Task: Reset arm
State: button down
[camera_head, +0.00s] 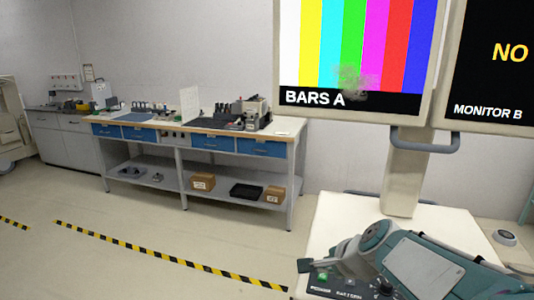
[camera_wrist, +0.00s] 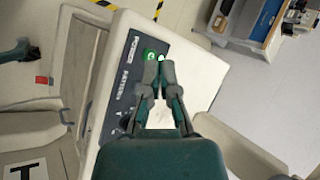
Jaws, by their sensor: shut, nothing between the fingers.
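My gripper (camera_wrist: 159,72) is shut and empty in the wrist view, its grey fingertips together. The tips appear over the dark control panel (camera_wrist: 124,85) of a white cart (camera_wrist: 108,150), close to a green lit button (camera_wrist: 150,54); I cannot tell if they touch it. The arm hides part of the panel and cart top.
Two monitors stand above the cart, one with colour bars (camera_head: 360,45), one mostly black (camera_head: 490,60). A workbench (camera_head: 180,143) with blue drawers stands along the back wall. Yellow-black tape (camera_head: 150,254) crosses the floor. Open floor lies left of the cart.

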jog(key=s+d+n+h, duration=0.1)
jog(key=s+n+h, duration=0.1)
jog(key=s+n, duration=0.5)
jog(key=s+d+n+g+h, duration=0.1)
jog(key=s+n, duration=0.6)
jog(key=s, duration=0.5)
jog(key=shift+d+r+n+g+h, duration=0.2)
jog(key=shift+d+n+g+h, duration=0.1)
jog(key=shift+n+h, duration=0.1)
jog(key=shift+w, duration=0.1)
